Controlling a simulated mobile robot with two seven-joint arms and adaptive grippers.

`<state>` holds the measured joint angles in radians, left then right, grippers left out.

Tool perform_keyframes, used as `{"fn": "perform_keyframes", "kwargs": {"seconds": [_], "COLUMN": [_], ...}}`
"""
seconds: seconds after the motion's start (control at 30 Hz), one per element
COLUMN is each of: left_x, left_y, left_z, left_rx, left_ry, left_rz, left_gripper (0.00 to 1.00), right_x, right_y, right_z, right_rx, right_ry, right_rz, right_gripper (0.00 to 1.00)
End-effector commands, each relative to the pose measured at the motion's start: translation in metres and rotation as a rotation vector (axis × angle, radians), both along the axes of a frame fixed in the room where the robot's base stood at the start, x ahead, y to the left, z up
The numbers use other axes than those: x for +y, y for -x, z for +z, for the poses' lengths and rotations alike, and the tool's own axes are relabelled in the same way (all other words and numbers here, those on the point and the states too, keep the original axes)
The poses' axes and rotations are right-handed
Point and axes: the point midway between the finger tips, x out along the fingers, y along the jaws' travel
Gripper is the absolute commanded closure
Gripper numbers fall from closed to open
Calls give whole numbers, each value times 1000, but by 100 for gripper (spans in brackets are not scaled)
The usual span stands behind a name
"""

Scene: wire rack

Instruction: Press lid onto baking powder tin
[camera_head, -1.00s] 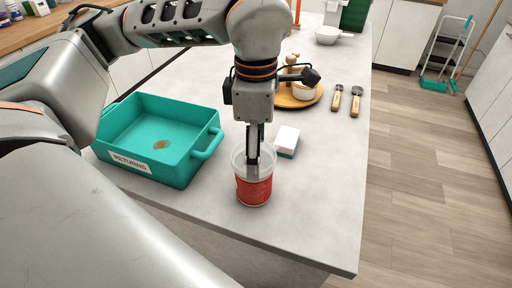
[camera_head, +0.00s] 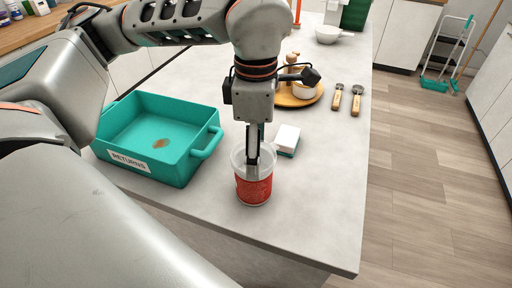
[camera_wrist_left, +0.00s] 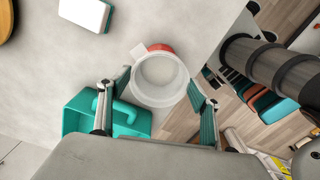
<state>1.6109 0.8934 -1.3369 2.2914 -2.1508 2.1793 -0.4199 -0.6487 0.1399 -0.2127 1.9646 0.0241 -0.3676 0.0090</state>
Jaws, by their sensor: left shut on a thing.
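The baking powder tin (camera_head: 254,190), with a red label, stands upright near the front edge of the counter. A pale, round lid (camera_wrist_left: 160,78) sits at the tin's top, and in the wrist view it hides most of the tin. A sliver of red shows past the lid's upper edge there. My left gripper (camera_head: 252,165) points down at the tin's top. In the wrist view its two fingers (camera_wrist_left: 157,98) lie on either side of the lid, shut on it. I cannot tell whether the lid is fully seated. My right gripper is in neither view.
A teal returns bin (camera_head: 190,168) stands left of the tin. A white and teal block (camera_head: 287,140) lies close behind the tin, to the right. A round wooden tray (camera_head: 312,101) and two wooden-handled tools (camera_head: 356,102) are farther back. The counter right of the tin is clear.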

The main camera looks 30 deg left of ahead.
Motion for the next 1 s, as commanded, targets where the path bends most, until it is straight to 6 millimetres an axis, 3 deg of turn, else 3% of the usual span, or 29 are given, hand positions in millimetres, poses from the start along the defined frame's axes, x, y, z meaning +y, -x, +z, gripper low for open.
{"fn": "perform_keyframes", "kwargs": {"seconds": [0.83, 0.9, 1.0], "left_x": [0, 0, 0], "left_y": [0, 0, 0], "left_z": [-2, -2, -2], "left_rx": [0, -1, -1], "left_ry": [1, 0, 0], "left_rz": [0, 0, 0], "left_gripper": [45, 21, 17], "right_x": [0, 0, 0], "right_y": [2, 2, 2], "right_z": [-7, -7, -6], "right_rx": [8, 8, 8], "right_ry": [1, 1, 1], "right_rz": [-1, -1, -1], "right_gripper": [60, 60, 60]}}
